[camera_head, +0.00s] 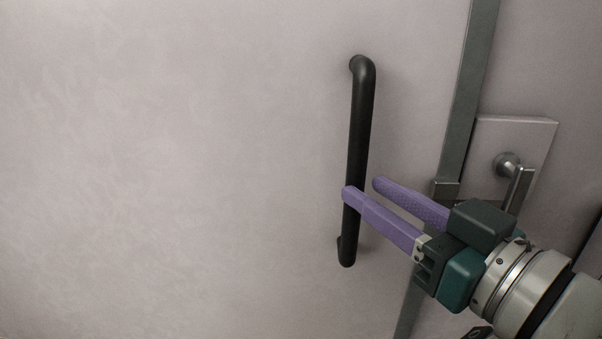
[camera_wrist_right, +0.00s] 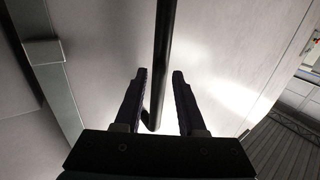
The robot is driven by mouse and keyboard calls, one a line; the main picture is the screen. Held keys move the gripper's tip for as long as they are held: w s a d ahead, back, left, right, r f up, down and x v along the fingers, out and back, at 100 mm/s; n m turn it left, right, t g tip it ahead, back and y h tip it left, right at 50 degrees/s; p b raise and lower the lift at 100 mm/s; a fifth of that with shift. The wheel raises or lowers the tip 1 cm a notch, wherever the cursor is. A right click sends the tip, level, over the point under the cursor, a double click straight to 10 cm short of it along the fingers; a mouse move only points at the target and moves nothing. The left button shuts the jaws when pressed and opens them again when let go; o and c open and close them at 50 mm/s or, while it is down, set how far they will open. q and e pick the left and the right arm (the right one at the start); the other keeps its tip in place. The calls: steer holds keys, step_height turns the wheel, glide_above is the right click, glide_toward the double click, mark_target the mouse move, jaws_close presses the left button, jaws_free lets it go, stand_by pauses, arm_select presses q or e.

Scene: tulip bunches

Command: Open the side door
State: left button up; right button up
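The door (camera_head: 180,170) is a large pale, flat panel that fills most of the head view. A long black bar handle (camera_head: 361,120) stands upright near its right edge. My right gripper (camera_head: 363,189) has purple fingers, spread apart, one on each side of the handle's lower part. In the right wrist view, the handle (camera_wrist_right: 162,60) runs between the two fingers (camera_wrist_right: 160,74) with a gap on each side. I see no clear contact. My left gripper is not in view.
A grey metal strip (camera_head: 466,95) runs along the right of the door panel. Right of it, a metal lever (camera_head: 515,185) sits on a pale plate (camera_head: 540,135), close behind my right gripper. A slatted grey surface (camera_wrist_right: 285,145) shows at the lower right of the wrist view.

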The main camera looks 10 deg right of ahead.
mark_target(362, 186)
steer(key=shift+x, duration=1.95)
steer(key=shift+c, duration=0.2)
jaws_close()
